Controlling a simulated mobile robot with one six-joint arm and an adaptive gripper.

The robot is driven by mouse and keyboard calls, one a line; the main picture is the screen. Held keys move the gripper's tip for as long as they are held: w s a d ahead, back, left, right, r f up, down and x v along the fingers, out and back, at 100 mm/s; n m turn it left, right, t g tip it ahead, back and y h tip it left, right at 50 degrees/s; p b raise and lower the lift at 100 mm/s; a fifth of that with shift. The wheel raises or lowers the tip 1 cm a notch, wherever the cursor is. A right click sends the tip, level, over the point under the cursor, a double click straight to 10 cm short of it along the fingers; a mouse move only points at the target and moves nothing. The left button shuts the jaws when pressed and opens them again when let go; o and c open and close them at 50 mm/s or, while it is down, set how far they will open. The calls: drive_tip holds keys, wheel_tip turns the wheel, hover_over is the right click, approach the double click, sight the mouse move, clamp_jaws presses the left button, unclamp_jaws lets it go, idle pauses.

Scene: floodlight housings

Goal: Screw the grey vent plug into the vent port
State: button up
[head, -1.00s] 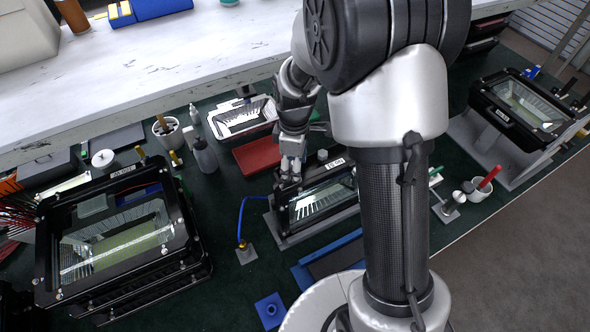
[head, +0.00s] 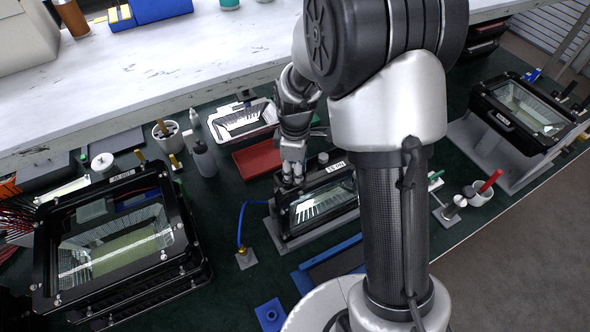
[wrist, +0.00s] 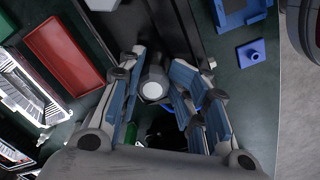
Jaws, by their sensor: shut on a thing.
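The fingers hide the plug in the head view. The vent port is hidden under the plug and fingers. I cannot tell whether the plug is seated in it or just above it.
A grey knob (head: 323,158) stands close to the right of my gripper. A blue hose (head: 240,220) runs at the left of the housing. A red tray (head: 258,160) lies behind, a blue tray (head: 325,262) in front. Other housings stand left (head: 48,285) and right (head: 500,125).

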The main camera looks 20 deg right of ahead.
drive_tip(key=shift+w, duration=0.1)
drive_tip(key=m, duration=0.3)
drive_tip(key=shift+m, duration=0.3)
drive_tip(key=m, duration=0.4)
drive_tip(key=shift+f+m, duration=0.1)
drive_tip(key=shift+m, duration=0.2)
drive_tip(key=shift+o, duration=0.2)
drive_tip(key=m, duration=0.4)
drive_tip(key=shift+f, duration=0.1)
drive_tip(key=m, duration=0.4)
drive_tip(key=shift+d+f, duration=0.1)
drive_tip(key=shift+c, duration=0.3)
drive_tip(key=shift+s+m, duration=0.2)
drive_tip(key=shift+m, duration=0.3)
drive_tip(key=shift+c, duration=0.3)
clamp_jaws()
drive_tip(key=o, duration=1.2)
unclamp_jaws()
